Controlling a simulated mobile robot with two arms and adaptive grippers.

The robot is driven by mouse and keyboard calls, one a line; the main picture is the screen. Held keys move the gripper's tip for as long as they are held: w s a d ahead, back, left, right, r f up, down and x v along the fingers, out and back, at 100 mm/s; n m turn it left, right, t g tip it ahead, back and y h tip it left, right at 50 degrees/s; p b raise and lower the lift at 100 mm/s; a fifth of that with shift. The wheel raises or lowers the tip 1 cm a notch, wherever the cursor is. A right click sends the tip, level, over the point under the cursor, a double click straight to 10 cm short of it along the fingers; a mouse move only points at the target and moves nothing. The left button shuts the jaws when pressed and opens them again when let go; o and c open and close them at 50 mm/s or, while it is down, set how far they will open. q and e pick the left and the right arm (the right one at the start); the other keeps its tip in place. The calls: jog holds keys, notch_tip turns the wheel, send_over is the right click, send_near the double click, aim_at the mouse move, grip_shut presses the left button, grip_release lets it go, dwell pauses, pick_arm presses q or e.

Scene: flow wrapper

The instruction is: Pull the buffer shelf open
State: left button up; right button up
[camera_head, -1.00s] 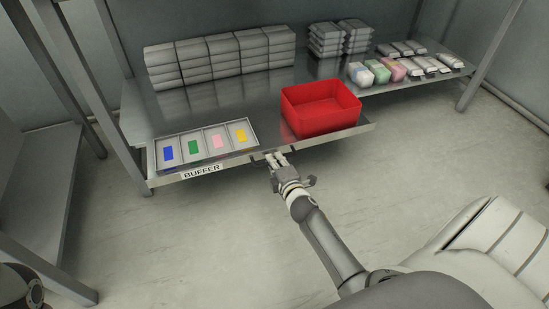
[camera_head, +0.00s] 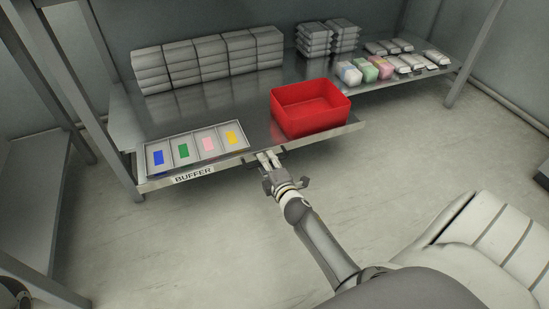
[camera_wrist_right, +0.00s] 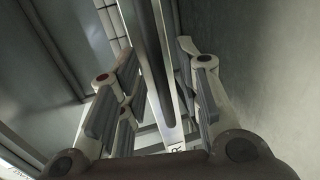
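The buffer shelf (camera_head: 235,100) is a grey metal shelf with a "BUFFER" label (camera_head: 193,174) on its front edge. A dark handle (camera_head: 283,150) sits on that edge, right of the label, partly hidden by my right gripper. My right gripper (camera_head: 267,157) is at the handle with its fingers apart. In the right wrist view, a metal bar (camera_wrist_right: 156,70) runs between the fingers of my right gripper (camera_wrist_right: 160,95). A gap shows between the bar and the right finger; contact with the left finger is unclear. My left gripper is not recognisable in view.
A tray (camera_head: 147,160) with blue, green, pink and yellow cards lies at the shelf's front left. A red bin (camera_head: 312,120) stands near the front right. Stacked grey boxes (camera_head: 205,60) and packages (camera_head: 380,68) are behind. Clear floor (camera_head: 200,240) lies in front.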

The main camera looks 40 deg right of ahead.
jog(key=v, duration=1.1)
jog(key=shift+s, duration=0.15)
